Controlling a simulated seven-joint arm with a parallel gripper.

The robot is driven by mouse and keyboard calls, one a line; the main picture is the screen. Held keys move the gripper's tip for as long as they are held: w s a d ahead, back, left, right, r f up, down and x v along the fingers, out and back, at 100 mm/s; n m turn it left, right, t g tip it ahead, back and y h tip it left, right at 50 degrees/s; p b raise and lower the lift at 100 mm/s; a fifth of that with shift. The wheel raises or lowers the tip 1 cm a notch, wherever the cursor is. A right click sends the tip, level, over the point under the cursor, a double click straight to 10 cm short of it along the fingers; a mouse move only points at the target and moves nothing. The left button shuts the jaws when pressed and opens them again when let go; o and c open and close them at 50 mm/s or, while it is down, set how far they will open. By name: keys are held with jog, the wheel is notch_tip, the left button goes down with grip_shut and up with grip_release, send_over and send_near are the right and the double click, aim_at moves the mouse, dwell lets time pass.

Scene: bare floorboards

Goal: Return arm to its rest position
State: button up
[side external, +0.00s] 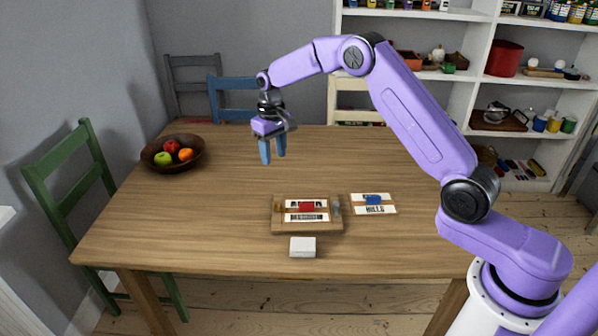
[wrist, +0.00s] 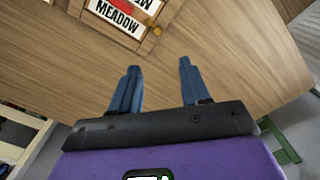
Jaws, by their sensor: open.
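My gripper (side external: 272,152) hangs above the wooden table (side external: 190,225), towards its far side, with its blue fingers pointing down. In the wrist view the two blue fingers (wrist: 160,88) stand apart with nothing between them. A wooden tray (side external: 308,229) lies nearer the front of the table, with cards and a red block (side external: 306,207) in it. One card reads MEADOW (wrist: 118,15) in the wrist view. A second card, reading HILLS (side external: 374,210), lies to the right of the tray with a blue block (side external: 373,199) on it.
A small white box (side external: 302,247) sits in front of the tray. A brown bowl of fruit (side external: 158,165) stands at the table's left. A green chair (side external: 70,180) is at the left; shelves (side external: 470,80) stand behind at the right. The left-front tabletop is clear.

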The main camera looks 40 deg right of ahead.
jog(key=s+a+r+n, duration=0.2)
jog(key=s+a+r, duration=0.1)
jog(key=s, duration=0.4)
jog(key=s+a+r+n, duration=0.2)
jog(key=s+a+r, duration=0.1)
jog(key=s, duration=0.3)
jog(key=s+a+r+n, duration=0.2)
jog(key=s+a+r, duration=0.15)
jog(key=s, duration=0.35)
jog(key=s+d+n, duration=0.3)
jog(key=s+d, duration=0.1)
jog(key=s, duration=0.8)
jog(key=s+d+f+n, duration=0.1)
jog(key=s+d+n, duration=0.2)
jog(key=s, duration=1)
jog(key=shift+s+d+f, duration=0.15)
jog(key=shift+d, duration=0.35)
